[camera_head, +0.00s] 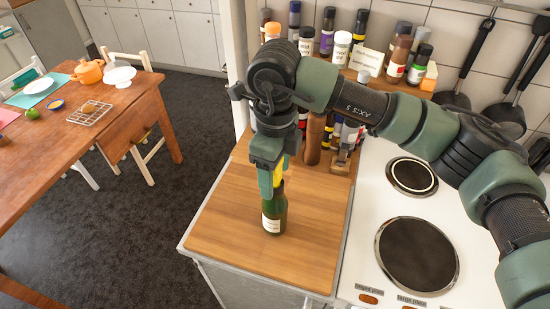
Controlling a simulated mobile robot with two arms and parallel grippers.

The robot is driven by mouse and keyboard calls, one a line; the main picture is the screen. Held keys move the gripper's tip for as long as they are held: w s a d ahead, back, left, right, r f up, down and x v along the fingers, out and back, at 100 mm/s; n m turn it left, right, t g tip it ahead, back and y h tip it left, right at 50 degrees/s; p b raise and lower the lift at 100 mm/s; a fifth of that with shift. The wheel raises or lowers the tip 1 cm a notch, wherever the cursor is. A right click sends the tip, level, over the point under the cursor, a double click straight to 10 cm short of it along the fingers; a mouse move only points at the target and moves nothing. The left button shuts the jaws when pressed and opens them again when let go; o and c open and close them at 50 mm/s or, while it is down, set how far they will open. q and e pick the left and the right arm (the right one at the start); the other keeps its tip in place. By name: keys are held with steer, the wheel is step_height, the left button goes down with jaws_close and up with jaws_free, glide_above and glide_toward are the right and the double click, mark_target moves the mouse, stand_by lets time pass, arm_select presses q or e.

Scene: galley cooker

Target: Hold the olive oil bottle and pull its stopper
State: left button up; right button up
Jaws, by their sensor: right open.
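The olive oil bottle (275,212) is dark green with a pale label. It stands upright on the wooden worktop (230,225). My right gripper (267,188) points down at the top of the bottle, its fingers open and overlapping the neck in the picture. The gripper hides most of the neck and top, and I cannot tell whether it touches them. A yellow piece shows beside the fingers, but I cannot make out whether it is the stopper. My left gripper is not in view.
A white cooker with round hotplates (417,254) lies to the right. Jars and bottles crowd a shelf (401,84) behind, with a pepper mill (313,138) below it. The worktop's front and left are clear. A dining table (60,140) stands far left.

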jaws_close()
steer(key=shift+c, duration=0.4)
jaws_free()
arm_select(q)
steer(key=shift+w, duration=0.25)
arm_select(e)
steer(key=shift+o, duration=0.3)
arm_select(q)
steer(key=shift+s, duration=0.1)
